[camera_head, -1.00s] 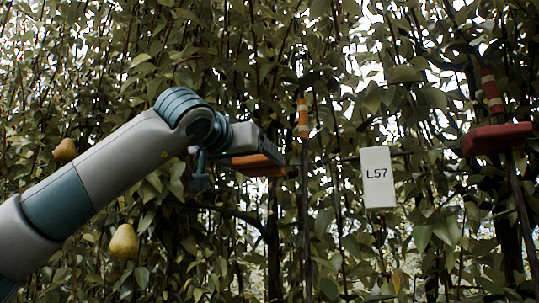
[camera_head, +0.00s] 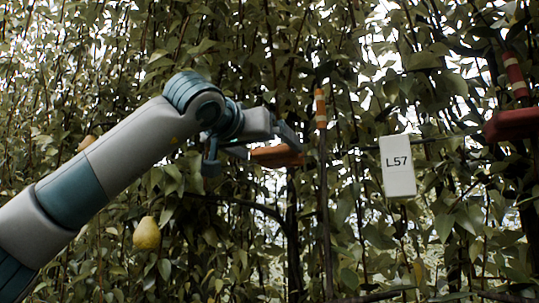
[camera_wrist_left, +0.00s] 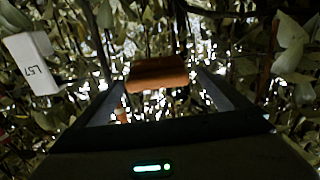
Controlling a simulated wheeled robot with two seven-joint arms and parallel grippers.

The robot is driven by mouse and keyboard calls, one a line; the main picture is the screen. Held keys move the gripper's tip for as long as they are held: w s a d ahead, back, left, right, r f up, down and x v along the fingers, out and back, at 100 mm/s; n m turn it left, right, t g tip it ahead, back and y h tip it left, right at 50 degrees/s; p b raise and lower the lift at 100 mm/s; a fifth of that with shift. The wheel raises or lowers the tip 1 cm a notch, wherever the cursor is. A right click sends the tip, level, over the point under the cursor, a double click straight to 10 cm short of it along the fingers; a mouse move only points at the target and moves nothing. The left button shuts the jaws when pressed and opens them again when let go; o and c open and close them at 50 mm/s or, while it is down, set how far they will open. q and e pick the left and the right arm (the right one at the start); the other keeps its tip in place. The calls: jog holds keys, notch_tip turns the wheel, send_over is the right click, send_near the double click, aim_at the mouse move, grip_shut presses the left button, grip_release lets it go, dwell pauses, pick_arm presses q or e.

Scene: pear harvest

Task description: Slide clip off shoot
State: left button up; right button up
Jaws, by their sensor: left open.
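An orange clip (camera_head: 277,155) hangs among the foliage left of centre. My left gripper (camera_head: 282,141) is open at the clip, its jaw partly covering it. In the left wrist view the clip (camera_wrist_left: 157,73) lies across the gap between the two spread fingers. Whether they touch it cannot be told. A thin shoot with an orange-and-white band (camera_head: 320,108) rises just right of the clip. A dark stem shows below the clip; how the clip sits on any stem is hidden. My right gripper is not in view.
A white tag marked L57 (camera_head: 397,167) hangs right of the shoot. A red clip (camera_head: 510,125) is at the right edge, by a shoot with a red-and-white band (camera_head: 515,75). A yellow pear (camera_head: 147,234) hangs below my left arm. Dense leaves fill the background.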

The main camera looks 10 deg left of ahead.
pick_arm(q)
jog(key=b+v, duration=0.5)
jog(key=v, duration=1)
jog(key=shift+s+a+b, duration=0.25)
jog(key=shift+s+b, duration=0.05)
jog(key=shift+w, duration=0.1)
